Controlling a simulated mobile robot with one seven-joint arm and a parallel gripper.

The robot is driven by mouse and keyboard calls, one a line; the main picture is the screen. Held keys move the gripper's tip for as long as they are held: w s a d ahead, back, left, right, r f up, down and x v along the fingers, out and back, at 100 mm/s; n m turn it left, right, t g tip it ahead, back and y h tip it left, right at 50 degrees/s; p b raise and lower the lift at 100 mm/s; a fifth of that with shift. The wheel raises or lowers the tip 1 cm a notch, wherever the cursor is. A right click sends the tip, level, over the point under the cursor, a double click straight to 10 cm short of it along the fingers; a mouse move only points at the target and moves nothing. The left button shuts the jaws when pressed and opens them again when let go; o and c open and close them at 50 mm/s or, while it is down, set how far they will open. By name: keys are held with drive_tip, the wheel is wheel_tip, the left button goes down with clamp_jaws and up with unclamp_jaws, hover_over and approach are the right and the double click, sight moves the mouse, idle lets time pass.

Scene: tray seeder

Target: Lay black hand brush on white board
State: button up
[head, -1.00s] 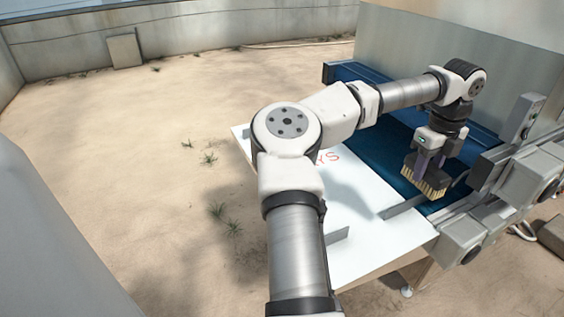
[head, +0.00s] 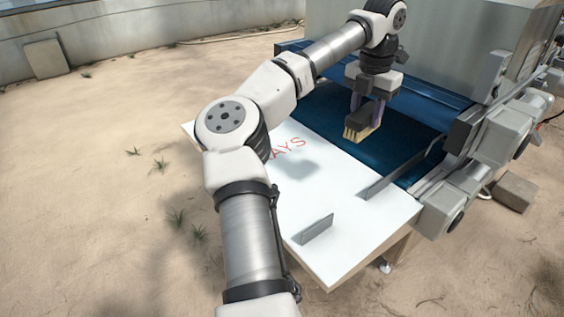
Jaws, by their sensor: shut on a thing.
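The black hand brush (head: 364,118) with pale bristles is in my gripper (head: 367,100), bristles pointing down. My gripper is shut on the brush and holds it above the blue belt, close to the edge of the white board. The white board (head: 345,222) lies in front of the belt, with red lettering partly hidden behind my arm. A soft shadow falls on the board left of and below the brush. The brush appears clear of both surfaces; its exact height cannot be told.
The blue belt (head: 405,150) runs behind the board. Two thin grey upright plates stand on the board, one at the front (head: 313,229) and one by the belt (head: 392,181). Grey machine housings (head: 512,128) stand at the right. The middle of the board is bare.

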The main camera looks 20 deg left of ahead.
drive_tip(key=shift+d+m, duration=0.3)
drive_tip(key=shift+m, duration=0.5)
wheel_tip(320, 180, down, 20)
drive_tip(key=p, duration=0.3)
drive_tip(key=shift+r, duration=0.15)
drive_tip(key=shift+f, duration=0.2)
drive_tip(key=o, duration=0.7)
drive_tip(key=shift+c, duration=0.2)
drive_tip(key=shift+r, duration=0.15)
